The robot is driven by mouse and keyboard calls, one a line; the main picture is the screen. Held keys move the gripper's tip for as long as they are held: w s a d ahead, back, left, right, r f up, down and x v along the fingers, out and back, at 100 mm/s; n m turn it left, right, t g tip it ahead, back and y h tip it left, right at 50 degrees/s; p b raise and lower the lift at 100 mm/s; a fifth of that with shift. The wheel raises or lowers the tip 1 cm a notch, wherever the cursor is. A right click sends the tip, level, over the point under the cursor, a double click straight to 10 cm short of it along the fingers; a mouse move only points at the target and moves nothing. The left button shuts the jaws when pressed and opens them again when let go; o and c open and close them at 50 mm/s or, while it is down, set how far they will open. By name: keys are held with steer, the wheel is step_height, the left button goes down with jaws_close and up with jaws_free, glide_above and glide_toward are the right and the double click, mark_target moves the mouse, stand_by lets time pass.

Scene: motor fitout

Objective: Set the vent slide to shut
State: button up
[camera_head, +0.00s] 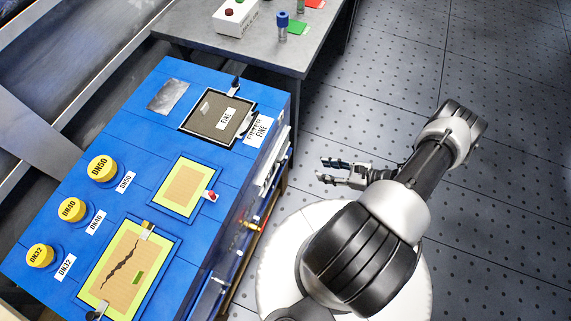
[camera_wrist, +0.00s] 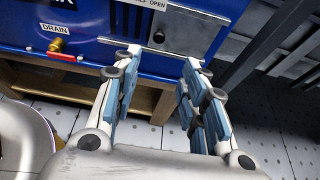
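In the wrist view, a silver metal plate (camera_wrist: 190,30) with a small dark knob (camera_wrist: 158,37) is on the blue front panel, above a thin rail (camera_wrist: 140,47); it looks like the vent slide. The bench side is strongly foreshortened there.
A red-handled brass drain valve (camera_wrist: 57,46) is left of the plate. The blue bench top (camera_head: 140,150) carries yellow DN caps (camera_head: 102,168), a framed yellow panel (camera_head: 184,187) and a mesh "FINE" panel (camera_head: 218,115). A grey table (camera_head: 200,28) stands behind. Open floor lies right.

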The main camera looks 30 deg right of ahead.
steer(key=b+x, duration=0.3)
steer(key=x, duration=1.3)
steer(key=shift+w+a+f+b, duration=0.2)
steer(key=shift+w+b, duration=0.05)
steer(key=shift+b, duration=0.05)
jaws_close()
